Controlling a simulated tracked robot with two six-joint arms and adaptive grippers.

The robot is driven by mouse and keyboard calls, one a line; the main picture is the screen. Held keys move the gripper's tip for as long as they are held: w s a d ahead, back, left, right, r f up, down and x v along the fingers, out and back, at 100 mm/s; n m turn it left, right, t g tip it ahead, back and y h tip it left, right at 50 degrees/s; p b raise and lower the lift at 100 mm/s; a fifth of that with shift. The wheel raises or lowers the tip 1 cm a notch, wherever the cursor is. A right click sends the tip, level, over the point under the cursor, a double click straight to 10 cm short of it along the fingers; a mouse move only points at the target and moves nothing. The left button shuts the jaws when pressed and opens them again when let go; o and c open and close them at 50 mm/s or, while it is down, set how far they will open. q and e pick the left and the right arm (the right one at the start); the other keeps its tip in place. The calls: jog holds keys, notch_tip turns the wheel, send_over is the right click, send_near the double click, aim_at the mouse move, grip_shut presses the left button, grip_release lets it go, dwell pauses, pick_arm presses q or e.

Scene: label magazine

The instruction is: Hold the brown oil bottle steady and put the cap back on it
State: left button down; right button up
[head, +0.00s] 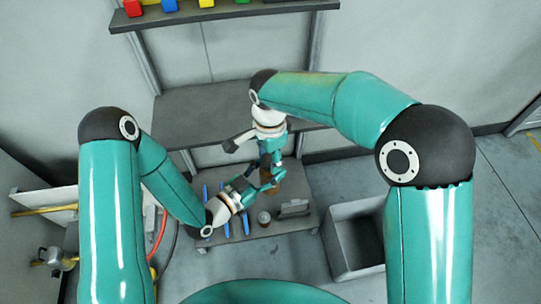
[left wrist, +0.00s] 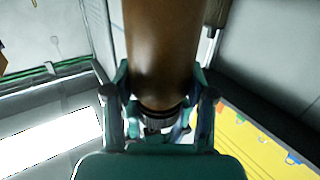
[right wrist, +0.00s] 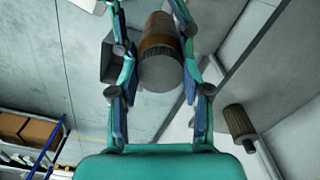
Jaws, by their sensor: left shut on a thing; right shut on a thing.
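The brown oil bottle (left wrist: 160,45) fills the upper middle of the left wrist view, a small brown part showing in the head view (head: 268,187). My left gripper (head: 262,183) is shut on it, a finger on each side. My right gripper (head: 272,168) points down just above, close to the left one. In the right wrist view it is shut on the cap (right wrist: 161,72), which shows a grey flat face and a ribbed brown band. Smooth brown shows beyond the cap. The grippers hide the join, so I cannot tell whether cap and bottle touch.
A low grey bench (head: 240,246) stands below, with blue bars (head: 226,222), a small round jar (head: 264,218) and a grey holder (head: 294,209). An open grey bin (head: 356,245) stands to the right. A grey table (head: 195,115) is behind, under a shelf with coloured boxes (head: 168,5).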

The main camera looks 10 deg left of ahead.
jog(key=m, duration=0.6)
jog(key=shift+m, duration=0.3)
jog(key=m, duration=0.5)
jog(key=shift+w+m, duration=0.1)
jog(key=shift+m, duration=0.3)
jog(key=o, duration=0.8)
jog(key=shift+r, duration=2.25)
jog(key=shift+c, duration=0.5)
